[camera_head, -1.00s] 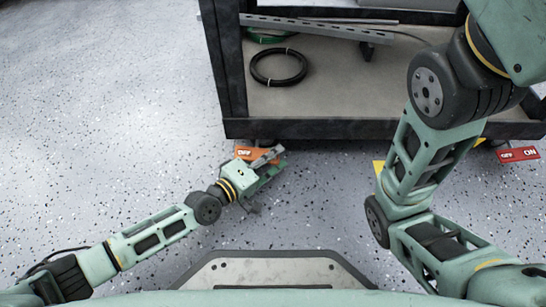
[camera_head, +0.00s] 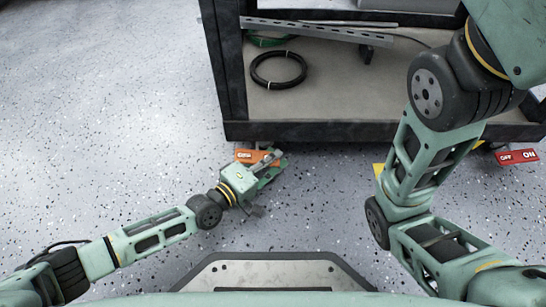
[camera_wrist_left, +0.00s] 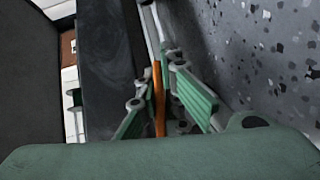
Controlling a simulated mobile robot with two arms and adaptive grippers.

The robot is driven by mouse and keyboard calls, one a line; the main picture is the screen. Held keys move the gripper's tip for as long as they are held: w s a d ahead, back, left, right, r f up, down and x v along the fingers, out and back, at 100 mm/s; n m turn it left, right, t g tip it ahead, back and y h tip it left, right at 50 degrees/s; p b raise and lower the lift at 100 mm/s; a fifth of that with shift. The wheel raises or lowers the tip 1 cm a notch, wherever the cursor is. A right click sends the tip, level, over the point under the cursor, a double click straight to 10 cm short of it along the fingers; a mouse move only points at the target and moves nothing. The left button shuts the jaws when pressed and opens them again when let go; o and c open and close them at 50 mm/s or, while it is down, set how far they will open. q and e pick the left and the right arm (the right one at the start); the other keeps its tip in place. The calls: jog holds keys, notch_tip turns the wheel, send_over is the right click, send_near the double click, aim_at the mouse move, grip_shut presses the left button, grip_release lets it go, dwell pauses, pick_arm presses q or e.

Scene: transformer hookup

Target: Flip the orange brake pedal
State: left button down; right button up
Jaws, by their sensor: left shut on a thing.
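The orange brake pedal (camera_head: 243,156) sits low at the front left corner of the cart, with part of its white lettering showing. My left gripper (camera_head: 268,161) is at the right part of the pedal and covers it in the head view. In the left wrist view the pedal shows as a thin orange edge (camera_wrist_left: 158,98) between the two green finger pads of my left gripper (camera_wrist_left: 165,105), which is shut on it. My right arm crosses the right side of the head view, but its gripper is outside the frame.
The cart's dark lower frame (camera_head: 350,131) is just behind the pedal. Its shelf holds a black cable coil (camera_head: 278,84), a green coil (camera_head: 262,41) and a metal rail (camera_head: 310,30). A red OFF/ON pedal (camera_head: 517,157) is at the right. Speckled floor (camera_head: 110,120) is clear at the left.

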pick_arm(q)
jog(key=shift+a+r+n+t+h, duration=0.1)
jog(key=shift+r+n+t+h, duration=0.35)
jog(key=shift+n+h, duration=0.3)
jog(key=shift+a+r+n+t+h+b, duration=0.15)
jog(key=shift+r+n+t+h+b, duration=0.25)
jog(key=shift+n+t, duration=0.45)
jog(key=c, duration=1.9)
grip_release()
jog(key=v, duration=1.2)
jog(key=shift+a+r, duration=0.1)
